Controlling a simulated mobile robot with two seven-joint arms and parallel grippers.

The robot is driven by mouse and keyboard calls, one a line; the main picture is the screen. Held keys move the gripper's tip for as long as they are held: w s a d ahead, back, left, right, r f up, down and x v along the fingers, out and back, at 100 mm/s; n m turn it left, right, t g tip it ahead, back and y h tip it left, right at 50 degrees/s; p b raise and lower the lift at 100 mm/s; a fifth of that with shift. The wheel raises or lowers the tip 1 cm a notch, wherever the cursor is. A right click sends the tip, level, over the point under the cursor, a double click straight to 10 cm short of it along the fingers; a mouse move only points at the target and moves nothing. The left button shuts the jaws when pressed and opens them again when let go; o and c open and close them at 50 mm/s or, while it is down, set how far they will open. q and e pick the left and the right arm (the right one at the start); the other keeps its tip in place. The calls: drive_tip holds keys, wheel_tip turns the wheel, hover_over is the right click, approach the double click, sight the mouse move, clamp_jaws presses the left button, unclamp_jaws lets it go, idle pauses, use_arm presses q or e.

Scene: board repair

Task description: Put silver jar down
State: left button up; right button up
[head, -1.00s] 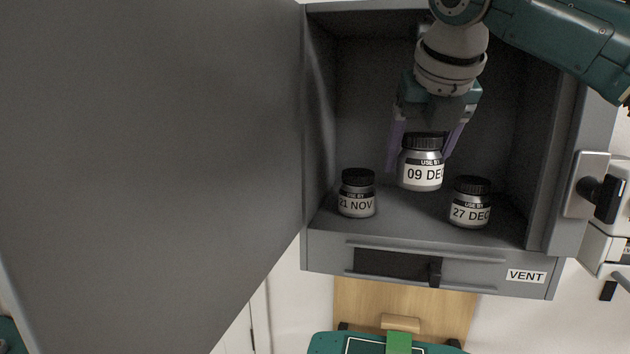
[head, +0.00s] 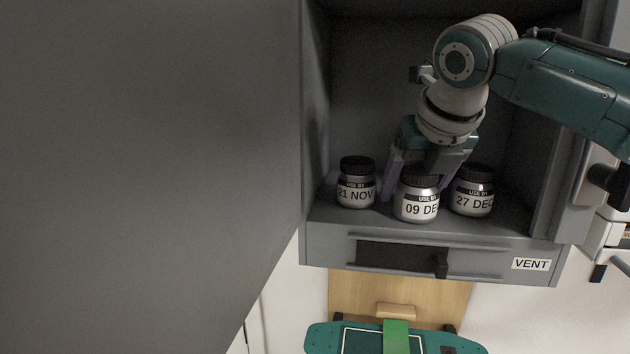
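The silver jar marked 09 DEC (head: 416,208) has a black lid and a white label. It is upright inside the grey cabinet, close to the shelf's front edge. Its base looks at or just above the shelf (head: 340,216); I cannot tell if it touches. My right gripper (head: 420,183) comes down from above, its purple fingers on either side of the jar. My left gripper is not in view.
A jar marked 21 NOV (head: 355,188) stands to the left, and one marked 27 DEC (head: 473,196) stands close by on the right, slightly farther back. The grey cabinet door (head: 150,170) is open on the left. A green board (head: 362,341) is below.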

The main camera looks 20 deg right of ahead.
sight(421, 171)
drive_tip(key=shift+o, duration=0.2)
drive_tip(key=shift+r, duration=0.1)
drive_tip(key=shift+s+r+b, duration=0.15)
drive_tip(key=shift+r+b, duration=0.05)
drive_tip(key=shift+b, duration=0.15)
drive_tip(key=b+v, duration=0.3)
drive_tip(key=v, duration=0.3)
drive_tip(key=shift+b, duration=0.3)
drive_tip(key=shift+s+a+r, duration=0.15)
drive_tip(key=shift+s+r, duration=0.1)
drive_tip(key=shift+r, duration=0.1)
